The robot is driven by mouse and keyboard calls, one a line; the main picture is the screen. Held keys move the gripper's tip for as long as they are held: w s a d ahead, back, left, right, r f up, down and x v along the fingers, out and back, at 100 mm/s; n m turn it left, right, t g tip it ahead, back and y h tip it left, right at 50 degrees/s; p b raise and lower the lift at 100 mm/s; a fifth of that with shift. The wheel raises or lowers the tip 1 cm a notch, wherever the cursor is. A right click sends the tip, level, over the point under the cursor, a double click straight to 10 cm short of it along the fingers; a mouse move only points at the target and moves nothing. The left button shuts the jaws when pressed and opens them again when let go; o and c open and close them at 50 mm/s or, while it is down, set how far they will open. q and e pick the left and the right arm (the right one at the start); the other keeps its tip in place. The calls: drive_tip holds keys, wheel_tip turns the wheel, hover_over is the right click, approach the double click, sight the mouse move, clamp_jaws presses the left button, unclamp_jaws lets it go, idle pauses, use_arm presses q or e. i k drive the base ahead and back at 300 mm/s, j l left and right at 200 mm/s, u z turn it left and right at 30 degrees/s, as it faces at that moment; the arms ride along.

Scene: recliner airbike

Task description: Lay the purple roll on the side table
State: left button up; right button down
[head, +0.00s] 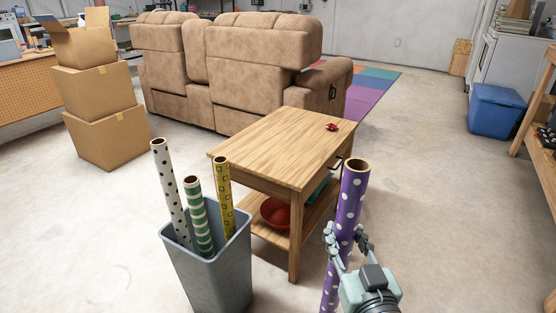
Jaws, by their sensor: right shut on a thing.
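The purple roll (350,199) with white dots stands nearly upright, slightly tilted, in front of the side table's right end. My right gripper (345,238) is shut on the purple roll around its middle. Its lower end runs out of the picture at the bottom. The wooden side table (283,140) is in the middle, left of and behind the roll. Its top is bare except for a small red item (332,127) near the far right corner. My left gripper is not in view.
A grey bin (210,278) with several patterned rolls (197,215) stands left of the table, close to it. A red bowl (275,213) sits on the lower shelf. A brown recliner sofa (225,75) is behind. Stacked boxes (105,125) stand left; a blue bin (496,110) is right.

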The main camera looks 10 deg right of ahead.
sight(287, 134)
drive_tip(key=i+l+u, duration=0.1)
drive_tip(key=u, duration=0.4)
drive_tip(key=l+u, duration=0.85)
drive_tip(key=l, duration=0.4)
drive_tip(key=k+l, duration=0.1)
drive_tip(key=l, duration=0.85)
drive_tip(key=k+u, duration=0.05)
